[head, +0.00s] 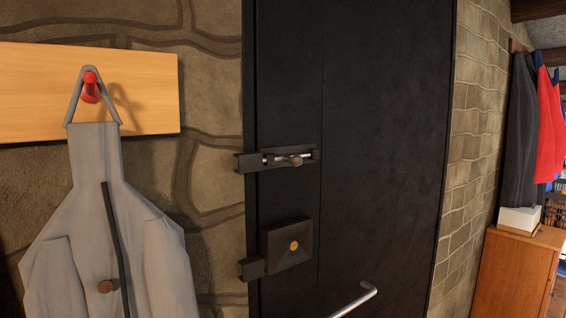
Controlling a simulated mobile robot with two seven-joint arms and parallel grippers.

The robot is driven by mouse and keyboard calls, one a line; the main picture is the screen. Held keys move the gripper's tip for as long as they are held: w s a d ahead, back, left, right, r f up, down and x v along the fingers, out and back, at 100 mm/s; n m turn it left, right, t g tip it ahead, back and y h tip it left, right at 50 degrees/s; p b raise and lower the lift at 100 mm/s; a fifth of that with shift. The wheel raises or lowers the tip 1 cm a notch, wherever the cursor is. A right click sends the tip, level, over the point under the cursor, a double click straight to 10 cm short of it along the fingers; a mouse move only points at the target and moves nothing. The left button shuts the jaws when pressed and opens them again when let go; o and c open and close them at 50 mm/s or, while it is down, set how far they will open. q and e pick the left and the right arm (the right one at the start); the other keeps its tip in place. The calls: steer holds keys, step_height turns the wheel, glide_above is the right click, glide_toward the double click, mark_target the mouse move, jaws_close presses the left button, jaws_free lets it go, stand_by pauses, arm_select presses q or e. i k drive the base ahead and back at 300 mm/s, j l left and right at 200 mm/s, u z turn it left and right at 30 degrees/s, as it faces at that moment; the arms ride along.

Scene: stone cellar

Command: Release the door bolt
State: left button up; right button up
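A black door (385,120) fills the middle of the head view and appears closed against its frame at the left. The door bolt (285,158) is mounted at mid-height near the door's left edge. It has a silvery rod with a brown knob (296,161). A dark keeper (249,162) sits on the frame just left of it. The rod reaches toward the keeper, but I cannot tell how far it enters. Below is a square dark lock box (288,245) with a brass-coloured disc. A silver handle (352,302) shows at the bottom. Neither gripper is in view.
A grey coat (110,225) hangs from a red peg (91,88) on a wooden board (150,90) at the left. A wooden cabinet (515,275) with a white box (519,220) stands at the right, below hanging dark and red clothes (548,120). Nothing covers the bolt.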

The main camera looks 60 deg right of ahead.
mark_target(296, 160)
steer(key=z, duration=2.05)
